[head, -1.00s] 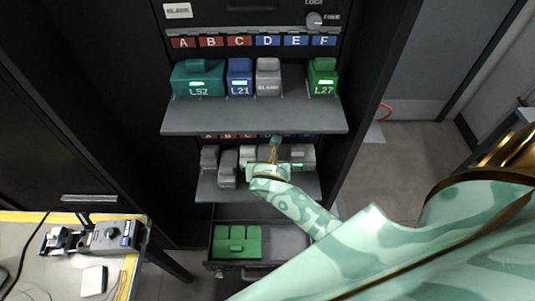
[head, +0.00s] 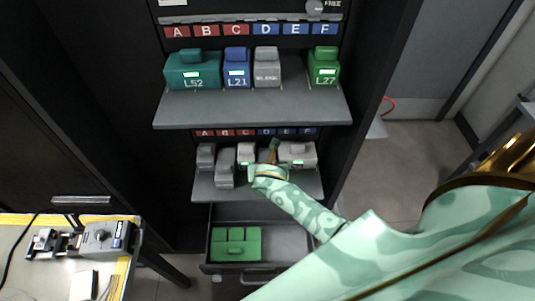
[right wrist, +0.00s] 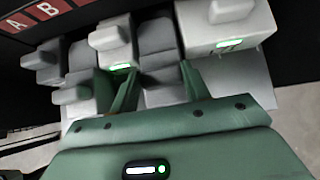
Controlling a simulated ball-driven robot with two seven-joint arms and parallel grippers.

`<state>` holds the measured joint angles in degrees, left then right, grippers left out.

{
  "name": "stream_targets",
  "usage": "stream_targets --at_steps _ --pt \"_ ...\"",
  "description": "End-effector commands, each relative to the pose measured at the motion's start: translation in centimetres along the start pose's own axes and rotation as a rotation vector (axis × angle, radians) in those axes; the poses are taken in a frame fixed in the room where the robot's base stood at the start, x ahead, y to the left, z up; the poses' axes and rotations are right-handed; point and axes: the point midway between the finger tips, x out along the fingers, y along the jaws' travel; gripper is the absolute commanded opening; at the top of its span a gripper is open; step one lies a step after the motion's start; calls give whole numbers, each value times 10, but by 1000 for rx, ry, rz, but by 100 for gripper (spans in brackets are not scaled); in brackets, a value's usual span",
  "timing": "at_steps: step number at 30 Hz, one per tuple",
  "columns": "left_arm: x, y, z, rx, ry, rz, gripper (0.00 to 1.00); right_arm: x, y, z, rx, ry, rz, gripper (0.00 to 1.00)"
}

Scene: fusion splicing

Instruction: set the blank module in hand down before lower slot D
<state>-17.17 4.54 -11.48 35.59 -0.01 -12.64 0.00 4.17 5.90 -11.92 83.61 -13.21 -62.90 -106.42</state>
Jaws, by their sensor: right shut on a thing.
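My right gripper (right wrist: 157,72) is shut on a dark grey blank module (right wrist: 155,45) between its two green fingers in the right wrist view. The module is at the lower shelf (head: 232,194), low over or on it; I cannot tell if its underside touches. In the head view my right gripper (head: 271,158) covers most of it, under the blue lower D label (head: 265,132). A lighter grey module (head: 246,152) with a green light stands to its left, and a wide light module (head: 298,153) to its right. My left gripper is not in view.
Two grey modules, one at the back (head: 205,157) and one further forward (head: 225,174), stand left on the lower shelf. The upper shelf (head: 250,108) overhangs with several modules. An open drawer (head: 270,266) below holds green blocks (head: 236,243). A bench with a splicer (head: 103,238) is at left.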

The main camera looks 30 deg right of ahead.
Motion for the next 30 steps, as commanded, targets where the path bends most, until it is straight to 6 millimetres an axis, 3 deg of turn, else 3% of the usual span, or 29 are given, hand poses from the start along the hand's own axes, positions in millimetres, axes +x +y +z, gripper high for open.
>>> stream_targets --at_steps 2,3,5,16,30 --pt "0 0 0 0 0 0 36 2 0 -2 0 0 0 9" --pt "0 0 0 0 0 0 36 2 0 -2 0 0 0 55" --pt "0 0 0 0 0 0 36 1 0 -2 0 0 0 68" --pt "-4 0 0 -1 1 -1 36 -7 0 1 -1 0 0 68" --pt "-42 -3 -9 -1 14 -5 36 -105 0 2 1 -1 1 68"
